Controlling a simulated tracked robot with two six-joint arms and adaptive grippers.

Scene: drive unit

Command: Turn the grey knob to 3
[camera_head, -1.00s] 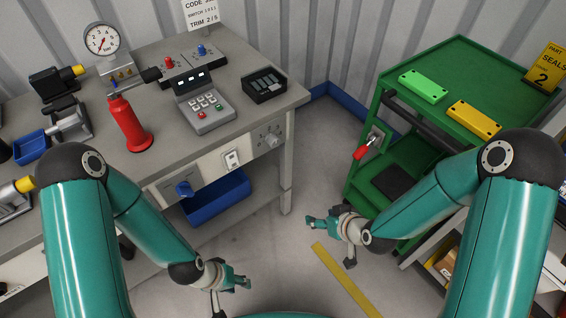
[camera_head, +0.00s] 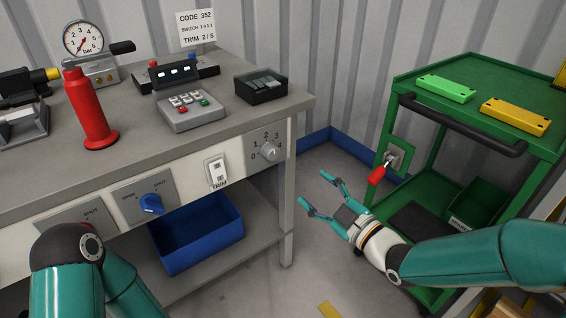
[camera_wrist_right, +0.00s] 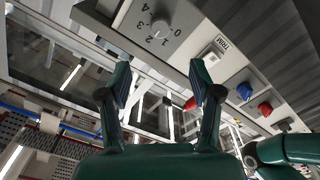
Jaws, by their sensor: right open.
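The grey knob (camera_head: 269,151) sits on a scale plate numbered 0 to 4 at the right end of the bench's front panel. I cannot tell for sure which number its pointer marks. In the right wrist view the knob (camera_wrist_right: 160,28) shows beyond the fingertips, near the top, with its numbers around it. My right gripper (camera_head: 315,190) is open and empty, to the right of and below the knob, apart from it. Its two fingers (camera_wrist_right: 160,78) stand wide apart in the wrist view. My left gripper is out of view; only part of my left arm shows.
A white TRIM switch (camera_head: 217,172) and a blue knob (camera_head: 152,204) are left of the grey knob. A blue bin (camera_head: 200,238) is below the panel. A green cart (camera_head: 400,105) with a red-handled lever (camera_head: 377,174) stands right. Floor between bench and cart is clear.

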